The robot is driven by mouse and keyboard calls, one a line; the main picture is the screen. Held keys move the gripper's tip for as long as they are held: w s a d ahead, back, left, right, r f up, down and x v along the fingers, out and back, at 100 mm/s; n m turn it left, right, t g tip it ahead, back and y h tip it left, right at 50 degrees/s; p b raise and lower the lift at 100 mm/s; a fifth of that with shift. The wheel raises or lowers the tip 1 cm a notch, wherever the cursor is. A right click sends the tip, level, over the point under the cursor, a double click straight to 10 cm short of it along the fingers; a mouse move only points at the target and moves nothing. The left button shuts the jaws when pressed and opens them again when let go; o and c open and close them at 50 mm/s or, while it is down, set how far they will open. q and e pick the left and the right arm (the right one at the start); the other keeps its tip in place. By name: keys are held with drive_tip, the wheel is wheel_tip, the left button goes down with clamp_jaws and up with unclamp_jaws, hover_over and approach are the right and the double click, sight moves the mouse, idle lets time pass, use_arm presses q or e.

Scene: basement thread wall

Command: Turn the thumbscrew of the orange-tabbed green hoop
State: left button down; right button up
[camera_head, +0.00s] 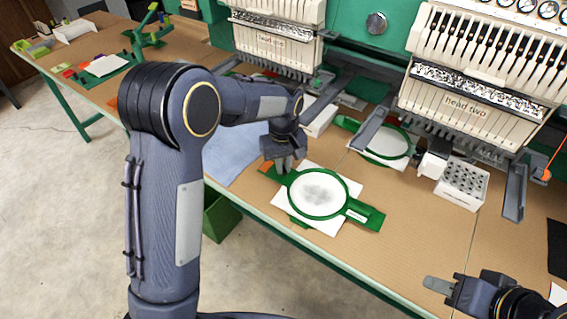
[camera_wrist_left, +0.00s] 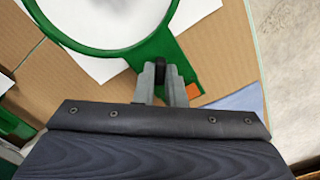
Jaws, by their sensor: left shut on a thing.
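The green hoop (camera_head: 290,204) lies flat on the table with white fabric in its ring, over a white sheet. Its orange tab (camera_head: 266,166) is at its left end, partly behind my left gripper (camera_head: 284,166). In the left wrist view, the hoop's ring (camera_wrist_left: 72,43) and orange tab (camera_wrist_left: 194,91) show again. There the dark thumbscrew (camera_wrist_left: 160,70) stands between the two grey fingers of my left gripper (camera_wrist_left: 161,84), which is shut on it. My right gripper (camera_head: 432,284) is over the table at the lower right, away from the hoop; its finger gap is not clear.
A second green hoop (camera_head: 405,148) lies under the machine heads. The head two machine (camera_head: 470,105) overhangs the table at the back right. A white box with holes (camera_head: 462,184) stands right of the hoops. Bare brown table (camera_head: 405,235) lies at the front.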

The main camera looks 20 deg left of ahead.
use_arm(q)
drive_tip(key=shift+n, duration=0.5)
drive_tip(key=c, duration=1.5)
unclamp_jaws()
wheel_tip(320, 180, up, 8)
drive_tip(key=shift+f, duration=0.25)
drive_tip(key=shift+r, duration=0.2)
